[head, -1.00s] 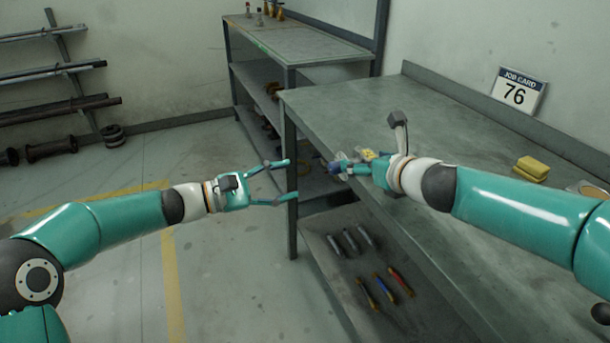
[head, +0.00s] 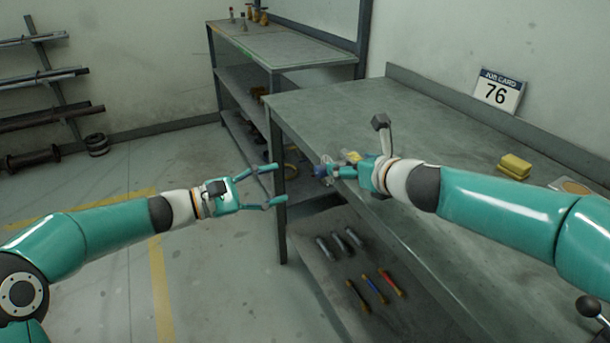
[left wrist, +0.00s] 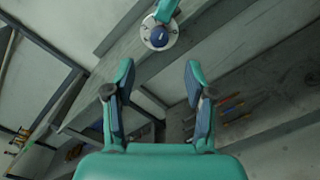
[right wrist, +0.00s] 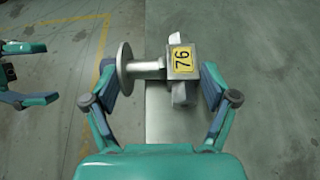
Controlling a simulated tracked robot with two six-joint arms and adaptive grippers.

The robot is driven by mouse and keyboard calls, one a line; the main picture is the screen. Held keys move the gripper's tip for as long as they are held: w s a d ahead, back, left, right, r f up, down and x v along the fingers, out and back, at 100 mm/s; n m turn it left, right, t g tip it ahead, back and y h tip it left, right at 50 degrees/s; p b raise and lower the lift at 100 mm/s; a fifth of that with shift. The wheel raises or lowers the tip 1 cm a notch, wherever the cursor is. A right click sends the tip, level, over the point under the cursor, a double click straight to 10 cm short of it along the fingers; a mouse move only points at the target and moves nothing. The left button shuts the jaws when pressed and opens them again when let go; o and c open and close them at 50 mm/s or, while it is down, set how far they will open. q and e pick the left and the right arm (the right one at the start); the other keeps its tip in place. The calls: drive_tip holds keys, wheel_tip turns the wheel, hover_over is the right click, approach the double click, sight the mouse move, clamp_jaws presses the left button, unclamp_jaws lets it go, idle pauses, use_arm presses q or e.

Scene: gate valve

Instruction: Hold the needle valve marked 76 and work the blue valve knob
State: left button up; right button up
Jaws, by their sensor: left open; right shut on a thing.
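The needle valve (right wrist: 165,68) is a grey metal block with a round disc on a stem and a yellow tag reading 76. My right gripper (head: 330,172) is shut on it, just off the bench's left edge. In the right wrist view the block sits between the fingers (right wrist: 160,82). The blue knob (head: 319,170) faces left toward my left gripper. In the left wrist view the knob (left wrist: 159,37) shows as a blue cap on a pale disc, beyond the fingertips. My left gripper (head: 280,184) is open and empty, a short gap left of the knob.
A grey workbench (head: 420,150) bears a yellow block (head: 514,167) and a job card (head: 498,92) reading 76. Its lower shelf (head: 345,270) holds several tools. A second bench (head: 290,48) stands behind.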

sight(316, 173)
use_arm(q)
drive_tip(key=x, duration=0.9)
clamp_jaws()
drive_tip(key=shift+s+n, duration=0.1)
drive_tip(key=shift+n, duration=0.7)
unclamp_jaws()
drive_tip(key=shift+a, duration=0.15)
drive_tip(key=v, duration=1.1)
drive_tip(key=shift+a, duration=0.35)
